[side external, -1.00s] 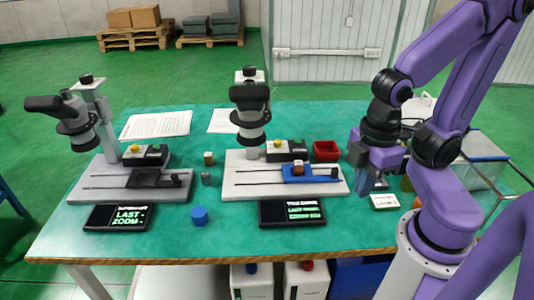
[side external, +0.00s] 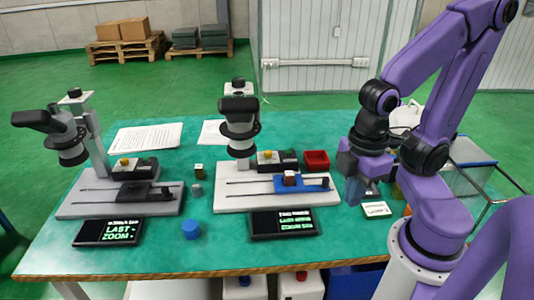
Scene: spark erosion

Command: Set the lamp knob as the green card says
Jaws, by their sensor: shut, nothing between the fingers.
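Two microscopes stand on the green table, a left one (side external: 62,138) and a middle one (side external: 239,122). Each has a small dark-and-pale box with a yellow knob on its base, the left knob (side external: 125,161) and the middle knob (side external: 266,154). I cannot tell their settings or which knob is the lamp's. A small white card with greenish marks (side external: 376,209) lies right of my gripper; its writing is too small to read. My gripper (side external: 353,192) points down, shut and empty, right of the middle microscope's base and apart from both knobs.
Dark displays with green text lie in front of the microscopes, the left (side external: 108,232) reading "LAST ZOOM". A blue cylinder (side external: 191,229), a red tray (side external: 316,160) and small blocks stand between and beside the bases. The table's front middle is mostly clear.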

